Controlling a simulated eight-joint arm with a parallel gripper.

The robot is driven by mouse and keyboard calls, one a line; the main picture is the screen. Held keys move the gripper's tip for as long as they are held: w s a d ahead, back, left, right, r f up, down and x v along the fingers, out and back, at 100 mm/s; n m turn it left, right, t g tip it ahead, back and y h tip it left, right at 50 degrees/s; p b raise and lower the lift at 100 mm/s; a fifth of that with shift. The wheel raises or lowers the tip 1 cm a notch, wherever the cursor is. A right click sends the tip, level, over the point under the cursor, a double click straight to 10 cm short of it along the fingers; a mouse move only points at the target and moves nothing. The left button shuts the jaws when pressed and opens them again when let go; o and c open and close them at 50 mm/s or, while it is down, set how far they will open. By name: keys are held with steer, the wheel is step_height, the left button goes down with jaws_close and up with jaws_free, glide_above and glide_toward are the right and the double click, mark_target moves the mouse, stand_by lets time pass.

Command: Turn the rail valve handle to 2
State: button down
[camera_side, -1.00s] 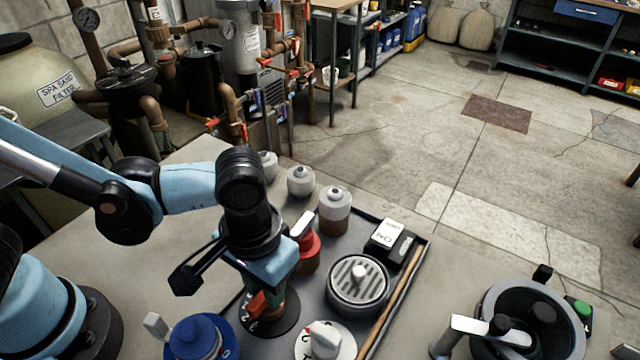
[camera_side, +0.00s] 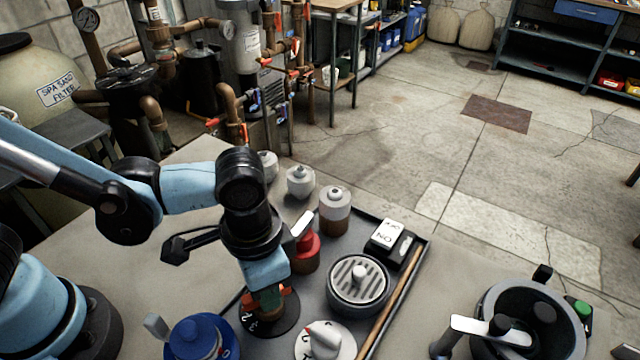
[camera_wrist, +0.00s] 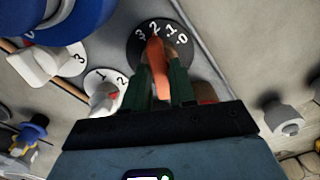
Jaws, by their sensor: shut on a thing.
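A black round dial (camera_side: 283,324) marked 3, 2, 1 and 0 sits on the bench tray, with an orange handle (camera_side: 288,292) on it. I take this to be the rail valve; no name label is readable. My gripper (camera_side: 268,299) points down and is shut on the orange handle, low over the dial. In the wrist view the green-sided fingers of my gripper (camera_wrist: 160,84) flank the orange handle (camera_wrist: 155,52). The handle's tip points at or very near the 2 on the dial (camera_wrist: 138,52). The fingers hide part of the handle and the lower dial.
Close by are a blue valve (camera_side: 192,338), a white numbered knob (camera_side: 325,345), a red knob (camera_side: 307,250) and a round grate (camera_side: 358,284). An ON switch block (camera_side: 388,236) and a wooden rod (camera_side: 397,298) lie to the right. Grey-topped canisters (camera_side: 335,203) stand behind.

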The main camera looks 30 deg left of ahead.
stand_by(0.4)
steer(key=c, duration=1.1)
jaws_free()
steer(key=shift+r, duration=0.1)
steer(key=shift+r, duration=6)
steer(key=w+a+n+t, duration=0.2)
steer(key=a, duration=0.4)
steer(key=w+a+f+n+t, duration=0.1)
steer(key=w+a+n+t, duration=0.1)
steer(key=a, duration=0.5)
steer(key=w+a+f+n+t, duration=0.1)
steer(key=w+a+t, duration=0.1)
steer(key=a, duration=0.5)
steer(key=shift+w+a+f+n+t, duration=0.2)
steer(key=shift+w+n+t, duration=0.2)
steer(key=shift+t, duration=0.2)
